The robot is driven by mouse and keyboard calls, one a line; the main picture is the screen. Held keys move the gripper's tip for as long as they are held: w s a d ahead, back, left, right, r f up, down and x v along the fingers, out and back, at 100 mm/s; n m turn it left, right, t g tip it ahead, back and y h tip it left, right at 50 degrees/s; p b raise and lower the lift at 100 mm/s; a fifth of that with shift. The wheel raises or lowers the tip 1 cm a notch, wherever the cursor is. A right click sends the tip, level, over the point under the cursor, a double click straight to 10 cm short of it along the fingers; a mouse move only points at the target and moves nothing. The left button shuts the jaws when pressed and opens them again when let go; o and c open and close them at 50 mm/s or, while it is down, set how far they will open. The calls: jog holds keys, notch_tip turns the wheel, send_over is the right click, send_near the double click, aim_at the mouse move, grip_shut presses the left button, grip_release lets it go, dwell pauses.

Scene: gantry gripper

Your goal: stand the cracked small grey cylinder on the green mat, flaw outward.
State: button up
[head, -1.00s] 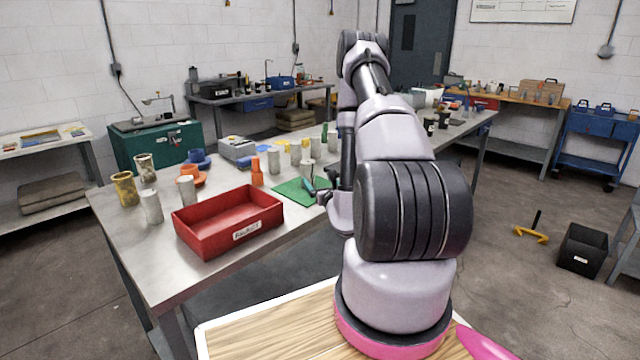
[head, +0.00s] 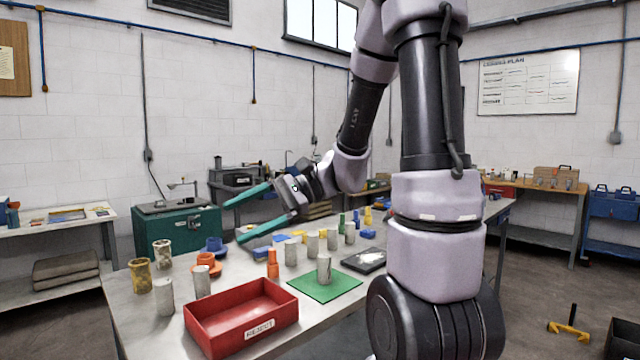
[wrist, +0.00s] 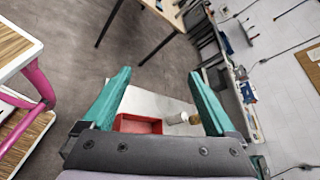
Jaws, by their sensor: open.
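A small grey cylinder (head: 324,269) stands upright on the green mat (head: 338,286), near its middle, in the head view. Its surface is mottled; I cannot make out a crack or which way a flaw faces. My gripper (head: 233,222) is open and empty, with teal fingers spread. It hangs above the table, up and to the left of the mat, clear of the cylinder. The wrist view shows both fingers apart (wrist: 158,85) with nothing between their tips.
A red bin (head: 240,318) labelled REJECT stands left of the mat. Grey cylinders (head: 164,297), a tan one (head: 140,275) and an orange stepped piece (head: 273,264) stand nearby. More cylinders stand behind the mat; a dark plate (head: 364,260) lies right of it.

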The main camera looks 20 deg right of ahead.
jog(key=s+d+n+h, duration=0.4)
jog(key=s+h, duration=0.2)
jog(key=s+d+r+n+t+h, duration=0.1)
jog(key=d+r+n+t+h, duration=0.1)
jog(key=d+r+t+h, duration=0.3)
jog(key=d+r+t, duration=0.1)
jog(key=d+r, duration=0.1)
jog(key=d, duration=0.1)
jog(key=shift+d+n+h, duration=0.3)
jog(key=shift+d+h, duration=0.05)
jog(key=shift+h, duration=0.05)
